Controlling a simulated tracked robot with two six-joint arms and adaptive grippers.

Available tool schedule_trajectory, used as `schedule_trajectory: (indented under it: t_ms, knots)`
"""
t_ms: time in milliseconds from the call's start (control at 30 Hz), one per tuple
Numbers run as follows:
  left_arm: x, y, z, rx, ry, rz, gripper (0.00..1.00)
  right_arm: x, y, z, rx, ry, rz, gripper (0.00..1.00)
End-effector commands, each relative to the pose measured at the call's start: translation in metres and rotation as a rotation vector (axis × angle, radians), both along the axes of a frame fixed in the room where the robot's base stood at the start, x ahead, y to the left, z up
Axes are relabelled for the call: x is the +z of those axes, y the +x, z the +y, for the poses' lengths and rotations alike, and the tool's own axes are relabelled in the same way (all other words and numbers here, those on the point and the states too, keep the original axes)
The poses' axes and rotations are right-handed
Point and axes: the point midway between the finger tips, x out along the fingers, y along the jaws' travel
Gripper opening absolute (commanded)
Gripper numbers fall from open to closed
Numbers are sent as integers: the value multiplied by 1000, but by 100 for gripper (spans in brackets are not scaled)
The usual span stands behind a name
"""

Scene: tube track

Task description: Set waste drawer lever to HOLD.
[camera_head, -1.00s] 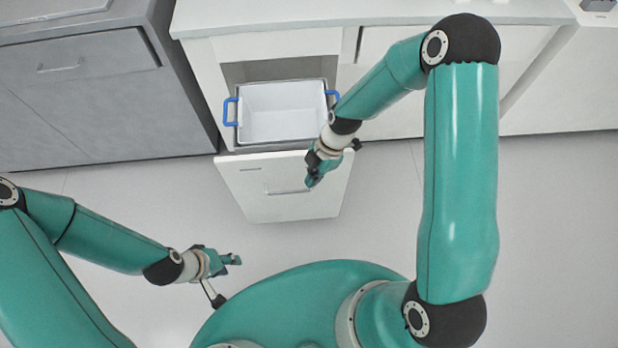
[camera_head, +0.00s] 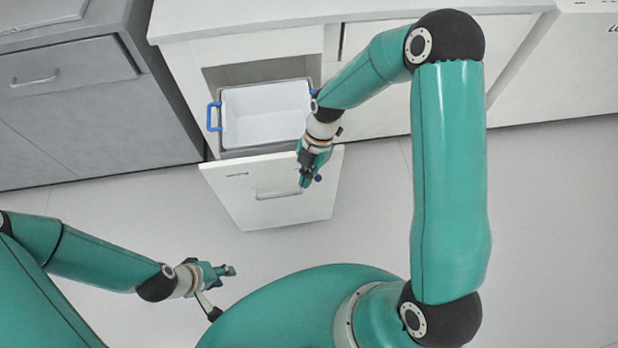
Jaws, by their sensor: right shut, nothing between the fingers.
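The waste drawer (camera_head: 235,205) is pulled out of the white cabinet, with a handle and small dark label on its front. A white bin (camera_head: 265,112) with blue handles sits inside it. My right gripper (camera_head: 304,183) points down, shut and empty, in front of the drawer front's right part, near the handle's right end. A small dark blue knob (camera_head: 318,178) shows right beside its fingertips; I cannot tell whether it belongs to the lever or whether they touch. No lever marking is readable. My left gripper (camera_head: 231,271) is over the floor at lower left, away from the drawer; its jaw opening is unclear.
A grey cabinet (camera_head: 75,105) stands left of the white cabinet (camera_head: 240,45). The floor (camera_head: 375,215) between the drawer and my body is clear.

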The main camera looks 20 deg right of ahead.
Motion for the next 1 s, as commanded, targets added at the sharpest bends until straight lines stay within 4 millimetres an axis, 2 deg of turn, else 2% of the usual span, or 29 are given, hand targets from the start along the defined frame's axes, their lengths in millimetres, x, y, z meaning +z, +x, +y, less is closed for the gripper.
schedule_trajectory:
  t_ms: [533,667,800,1000]
  knots:
    - [-2,0,0,0,0,0,37,0,2,6,1,1,1,0]
    - [-3,0,0,0,0,0,37,2,-3,17,5,0,-1,0]
    - [-6,0,0,0,0,0,37,6,-15,36,6,0,1,0]
    - [-2,0,0,0,0,0,37,51,-2,22,-1,0,-6,0]
